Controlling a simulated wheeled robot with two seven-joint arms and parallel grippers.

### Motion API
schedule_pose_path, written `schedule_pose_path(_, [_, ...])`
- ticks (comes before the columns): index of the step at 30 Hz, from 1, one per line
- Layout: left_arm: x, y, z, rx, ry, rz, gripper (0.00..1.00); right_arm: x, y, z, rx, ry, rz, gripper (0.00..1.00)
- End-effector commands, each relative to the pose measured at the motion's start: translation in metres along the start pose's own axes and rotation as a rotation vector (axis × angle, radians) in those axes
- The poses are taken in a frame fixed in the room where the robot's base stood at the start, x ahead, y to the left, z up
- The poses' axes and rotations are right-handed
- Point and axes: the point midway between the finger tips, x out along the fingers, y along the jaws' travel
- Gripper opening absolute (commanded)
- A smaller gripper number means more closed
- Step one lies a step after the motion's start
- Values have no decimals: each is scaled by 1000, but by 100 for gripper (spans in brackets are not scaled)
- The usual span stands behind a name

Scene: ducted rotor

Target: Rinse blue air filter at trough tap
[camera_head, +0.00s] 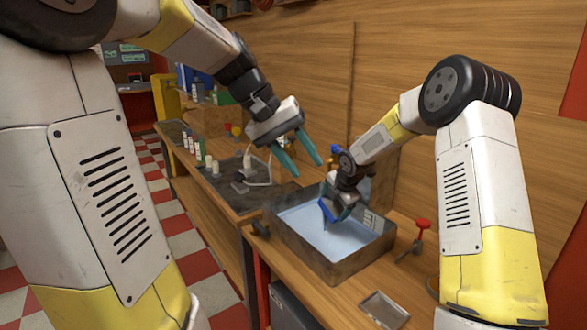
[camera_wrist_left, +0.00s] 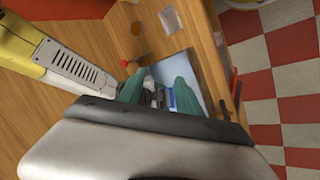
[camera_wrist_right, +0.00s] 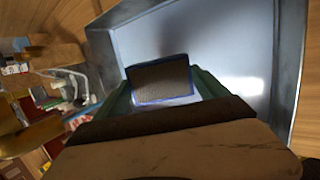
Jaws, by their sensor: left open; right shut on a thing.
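The blue-edged air filter (camera_wrist_right: 160,80) is between the fingers of my right gripper (camera_wrist_right: 163,92), its dark mesh face showing in the right wrist view. In the head view the filter (camera_head: 328,210) is a small blue piece inside the metal trough (camera_head: 345,268), over or at the pale water; whether it touches the water I cannot tell. My right gripper (camera_head: 340,196) is shut on it. My left gripper (camera_head: 297,152) is open and empty, above and left of the trough. A tap at the trough is not clearly visible.
A small metal tray (camera_head: 384,309) lies at the bench front. A dark mat (camera_head: 228,182) with white fittings and several bottles fill the bench to the left. A wooden wall rises behind.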

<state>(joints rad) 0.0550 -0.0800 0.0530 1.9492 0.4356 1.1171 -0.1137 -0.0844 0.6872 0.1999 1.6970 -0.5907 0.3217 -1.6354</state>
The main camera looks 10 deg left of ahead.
Motion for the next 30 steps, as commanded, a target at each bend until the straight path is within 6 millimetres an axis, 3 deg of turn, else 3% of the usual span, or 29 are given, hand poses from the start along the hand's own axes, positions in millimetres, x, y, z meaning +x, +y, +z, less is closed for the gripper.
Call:
schedule_pose_path(3, [-6,-5,17,21,31,-40,41,0,0,0,0,0,1,41])
schedule_pose_path(9, [-9,-12,31,41,60,-79,41,0,0,0,0,0,1,41])
schedule_pose_path(24, [-10,-13,34,44,65,-87,41,0,0,0,0,0,0,41])
schedule_pose_path(30, [-9,-12,25,-43,69,-67,2,0,0,0,0,0,0,41])
